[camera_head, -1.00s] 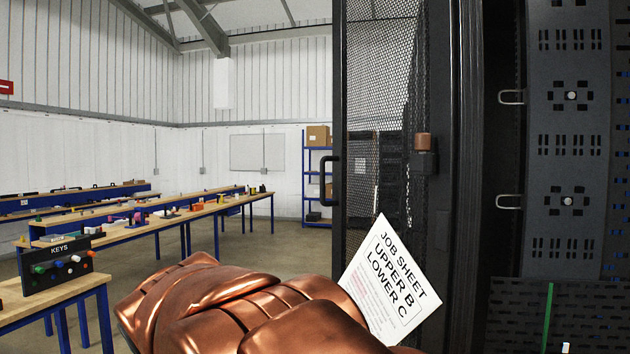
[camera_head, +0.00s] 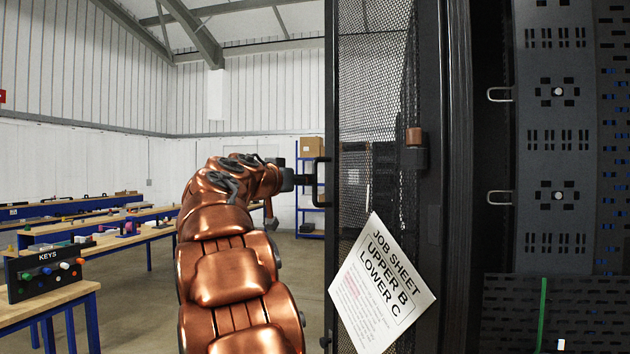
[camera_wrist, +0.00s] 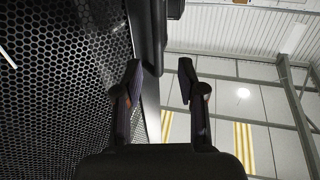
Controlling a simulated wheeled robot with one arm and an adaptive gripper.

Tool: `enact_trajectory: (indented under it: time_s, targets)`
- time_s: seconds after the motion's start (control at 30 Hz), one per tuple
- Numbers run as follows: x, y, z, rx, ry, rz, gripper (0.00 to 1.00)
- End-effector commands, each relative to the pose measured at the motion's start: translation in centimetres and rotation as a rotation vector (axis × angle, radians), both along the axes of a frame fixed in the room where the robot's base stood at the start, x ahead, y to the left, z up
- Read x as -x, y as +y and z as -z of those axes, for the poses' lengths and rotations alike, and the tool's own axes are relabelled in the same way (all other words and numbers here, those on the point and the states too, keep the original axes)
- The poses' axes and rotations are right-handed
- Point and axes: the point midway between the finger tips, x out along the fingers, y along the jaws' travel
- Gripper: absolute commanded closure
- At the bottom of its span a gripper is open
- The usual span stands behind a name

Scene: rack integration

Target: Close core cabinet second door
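The black mesh cabinet door (camera_head: 378,90) stands open in the head view, its free edge on the left. Its dark handle (camera_head: 321,182) sticks out to the left of that edge. My gripper (camera_head: 305,181) is at the end of my copper arm, right beside the handle; contact cannot be told. In the wrist view the two fingers of my gripper (camera_wrist: 160,80) are apart with nothing clearly held between them. The door mesh (camera_wrist: 60,80) fills the left side there, and the dark door edge (camera_wrist: 149,60) runs behind the left finger.
A white job sheet (camera_head: 382,285) reading "Upper B, Lower C" hangs in front of the door. The cabinet interior panel (camera_head: 555,140) is on the right. A key board (camera_head: 45,270) and workbenches (camera_head: 150,235) stand left. Blue shelves (camera_head: 311,200) are behind my gripper.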

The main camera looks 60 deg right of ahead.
Motion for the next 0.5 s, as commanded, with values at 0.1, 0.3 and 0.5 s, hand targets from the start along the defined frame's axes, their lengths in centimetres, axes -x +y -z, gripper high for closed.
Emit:
enact_trajectory:
  time_s: [0.1, 0.3, 0.5]
  targets:
    - [0.2, -0.5, -0.7, 0.017, -0.014, 0.007, 0.60]
    - [0.0, -1.9, -0.8, 0.015, -0.014, 0.006, 0.60]
    - [-0.5, -4.7, -0.8, 0.014, -0.013, 0.004, 0.60]
